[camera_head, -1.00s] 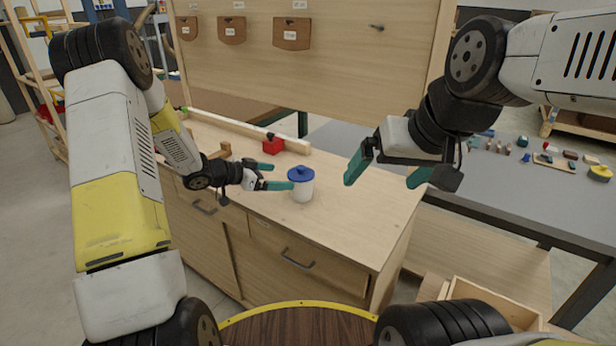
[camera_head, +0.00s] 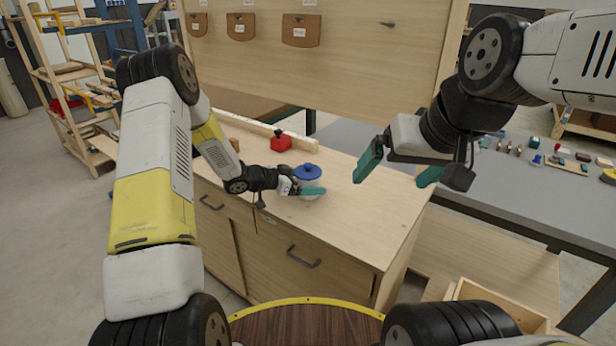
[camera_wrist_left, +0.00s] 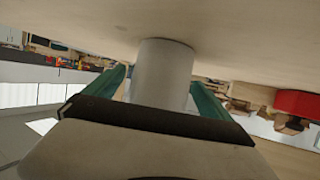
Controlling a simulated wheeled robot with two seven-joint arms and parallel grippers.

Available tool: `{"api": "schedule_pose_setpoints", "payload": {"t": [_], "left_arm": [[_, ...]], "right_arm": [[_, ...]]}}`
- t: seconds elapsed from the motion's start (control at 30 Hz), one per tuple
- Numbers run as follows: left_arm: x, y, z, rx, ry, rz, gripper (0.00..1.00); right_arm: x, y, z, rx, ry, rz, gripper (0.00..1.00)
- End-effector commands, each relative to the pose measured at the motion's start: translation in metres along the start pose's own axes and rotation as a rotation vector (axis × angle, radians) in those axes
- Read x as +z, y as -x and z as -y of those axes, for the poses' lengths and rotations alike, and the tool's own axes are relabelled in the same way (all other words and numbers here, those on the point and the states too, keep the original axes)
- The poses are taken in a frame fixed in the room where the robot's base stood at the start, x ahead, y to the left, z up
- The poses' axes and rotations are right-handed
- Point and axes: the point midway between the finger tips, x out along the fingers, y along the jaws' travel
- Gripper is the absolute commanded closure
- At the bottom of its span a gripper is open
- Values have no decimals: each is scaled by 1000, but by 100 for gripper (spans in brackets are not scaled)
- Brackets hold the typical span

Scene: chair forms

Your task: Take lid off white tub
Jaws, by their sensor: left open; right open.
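The white tub stands on the wooden workbench (camera_head: 345,222) with its blue lid (camera_head: 306,171) on top. In the head view my left gripper (camera_head: 308,188) is at the tub, and its near finger hides most of the tub's body. In the left wrist view the white tub (camera_wrist_left: 163,75) stands between the two green fingers of my left gripper (camera_wrist_left: 160,97). The fingers are apart, one on each side of the tub; I cannot tell whether either touches it. My right gripper (camera_head: 398,172) is open and empty, above the bench to the right of the tub.
A red object (camera_head: 281,142) sits on the bench behind the tub, beside a long wooden strip (camera_head: 262,129). A wooden panel (camera_head: 330,60) with brown pockets rises behind. A grey table (camera_head: 520,205) with small items is at right. The bench's front right is clear.

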Motion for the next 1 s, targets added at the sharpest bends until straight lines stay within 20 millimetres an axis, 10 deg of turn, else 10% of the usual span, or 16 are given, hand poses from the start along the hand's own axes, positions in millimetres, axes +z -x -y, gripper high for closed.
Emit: {"api": "schedule_pose_setpoints", "payload": {"t": [0.37,1.0], "left_arm": [[0,0,0,0,-1,0,71],[-36,16,0,-1,-4,-1,71]], "right_arm": [[0,0,0,0,0,0,4],[0,0,0,0,0,0,4]]}}
